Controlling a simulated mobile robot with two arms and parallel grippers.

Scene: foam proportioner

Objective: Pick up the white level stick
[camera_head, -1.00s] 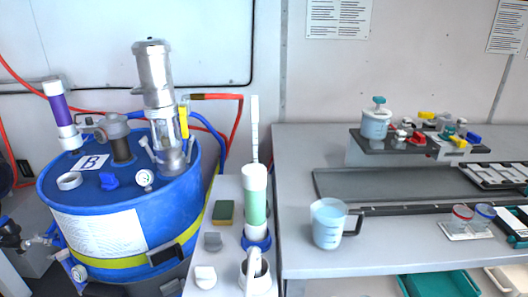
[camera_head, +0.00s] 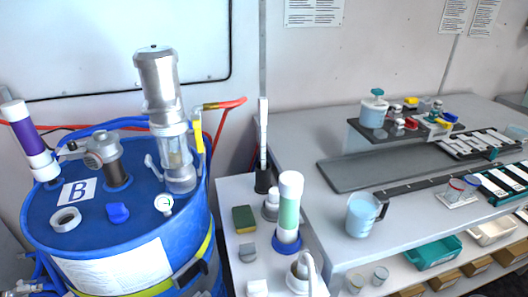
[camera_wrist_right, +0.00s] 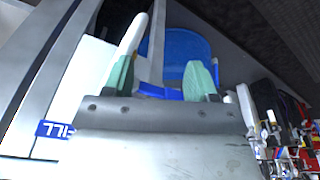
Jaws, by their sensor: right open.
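The white level stick (camera_head: 263,125) is a tall thin white strip in the head view. It stands upright in a black holder (camera_head: 263,182) on the narrow light stand, right of the blue drum. My right gripper (camera_wrist_right: 163,72) shows only in the right wrist view, with its green-padded fingers apart and nothing seen between them. A blue round shape (camera_wrist_right: 188,45), possibly the drum, lies beyond the fingers. I cannot make out the stick for sure in that view. My left gripper is in neither view.
The blue drum (camera_head: 195,235) with its pump (camera_head: 160,85) stands left of the stick. A white and green cylinder (camera_head: 289,208), a small white bottle (camera_head: 271,205) and a sponge (camera_head: 244,219) stand close by. A measuring jug (camera_head: 362,214) is on the grey bench (camera_head: 290,150).

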